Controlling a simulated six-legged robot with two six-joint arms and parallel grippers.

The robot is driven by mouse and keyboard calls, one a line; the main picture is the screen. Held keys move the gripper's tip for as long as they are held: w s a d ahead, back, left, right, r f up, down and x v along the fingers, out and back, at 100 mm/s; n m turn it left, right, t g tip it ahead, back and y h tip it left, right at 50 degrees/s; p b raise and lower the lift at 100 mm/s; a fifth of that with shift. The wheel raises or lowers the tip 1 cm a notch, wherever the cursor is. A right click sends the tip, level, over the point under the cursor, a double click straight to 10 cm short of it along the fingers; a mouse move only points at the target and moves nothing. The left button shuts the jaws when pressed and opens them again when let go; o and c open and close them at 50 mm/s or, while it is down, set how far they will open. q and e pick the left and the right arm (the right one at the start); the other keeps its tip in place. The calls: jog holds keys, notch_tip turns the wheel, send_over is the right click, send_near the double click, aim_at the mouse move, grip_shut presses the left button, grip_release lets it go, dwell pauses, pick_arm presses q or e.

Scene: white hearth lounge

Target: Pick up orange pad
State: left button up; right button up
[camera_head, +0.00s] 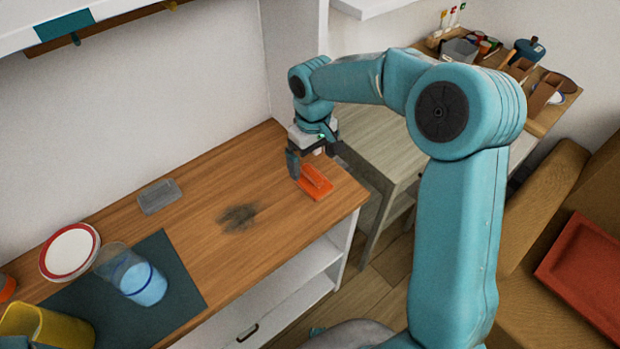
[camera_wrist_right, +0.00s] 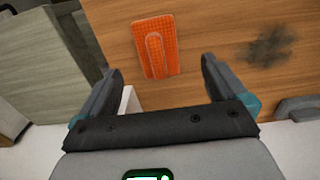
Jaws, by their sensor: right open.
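The orange pad (camera_head: 314,184) lies flat on the wooden counter near its right end, with a raised grip ridge along its top. In the right wrist view the orange pad (camera_wrist_right: 157,47) lies ahead of the fingertips, between their lines. My right gripper (camera_head: 312,168) is above the pad, pointing down, and partly hides it in the head view. In the wrist view my right gripper (camera_wrist_right: 160,72) has its fingers spread wide with nothing between them.
A dark smudge (camera_head: 238,217) marks the wooden counter (camera_head: 205,190) left of the pad. A grey dish (camera_head: 159,196) sits near the wall. The counter's edge is close to the pad.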

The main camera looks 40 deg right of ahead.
aim_at(316, 175)
jog(key=shift+s+f, duration=0.15)
jog(key=shift+f, duration=0.65)
jog(key=shift+s+f, duration=0.4)
jog(key=f, duration=0.5)
jog(key=shift+w+d+f, duration=0.1)
jog(key=shift+d, duration=0.2)
jog(key=shift+w+f, duration=0.1)
jog(key=c, duration=1.1)
jog(key=shift+c, duration=0.2)
